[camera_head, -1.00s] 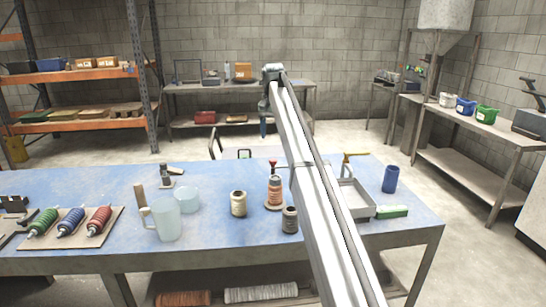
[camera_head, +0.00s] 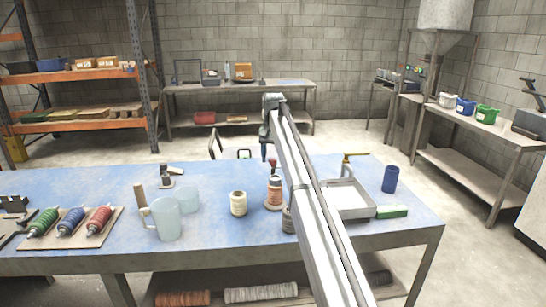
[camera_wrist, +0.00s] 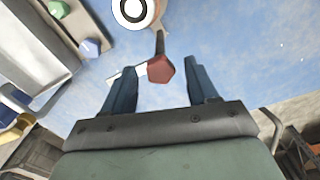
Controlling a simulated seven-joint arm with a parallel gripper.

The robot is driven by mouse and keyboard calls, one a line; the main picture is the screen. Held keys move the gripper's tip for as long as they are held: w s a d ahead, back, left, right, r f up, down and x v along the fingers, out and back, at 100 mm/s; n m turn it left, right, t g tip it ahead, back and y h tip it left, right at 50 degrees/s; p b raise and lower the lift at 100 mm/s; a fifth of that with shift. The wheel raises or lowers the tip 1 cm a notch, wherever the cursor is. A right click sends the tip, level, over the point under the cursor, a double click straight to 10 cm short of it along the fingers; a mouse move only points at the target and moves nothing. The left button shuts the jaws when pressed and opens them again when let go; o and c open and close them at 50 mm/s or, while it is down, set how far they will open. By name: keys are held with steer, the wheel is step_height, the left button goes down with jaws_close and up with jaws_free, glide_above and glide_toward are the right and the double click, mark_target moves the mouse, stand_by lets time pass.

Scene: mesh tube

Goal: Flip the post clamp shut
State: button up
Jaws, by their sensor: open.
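The post clamp's red-tipped lever (camera_head: 272,167) stands up above an orange-banded spool (camera_head: 275,190) on the blue bench. In the wrist view, the red knob (camera_wrist: 160,68) sits at the end of a dark stem that leads to the spool's white ring (camera_wrist: 132,10) at the top edge. My gripper (camera_wrist: 161,66) is open and empty, with its two blue fingers on either side of the knob in the picture, apart from it. In the head view, my gripper (camera_head: 265,155) points down behind the lever. I cannot tell their exact height difference.
A cream spool (camera_head: 238,203) stands left of the clamp, and a dark grey spool (camera_head: 287,220) is partly hidden by my arm. A grey tray (camera_head: 350,212), a blue cup (camera_head: 390,179) and a green block (camera_head: 391,212) lie right. A translucent jug (camera_head: 166,221) stands left.

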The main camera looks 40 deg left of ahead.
steer(key=shift+c, duration=0.4)
jaws_close()
stand_by(0.4)
steer(key=m, duration=0.4)
steer(key=shift+m, duration=0.3)
steer(key=m, duration=0.4)
steer(key=shift+m, duration=0.3)
steer(key=m, duration=0.4)
steer(key=shift+m, duration=2.4)
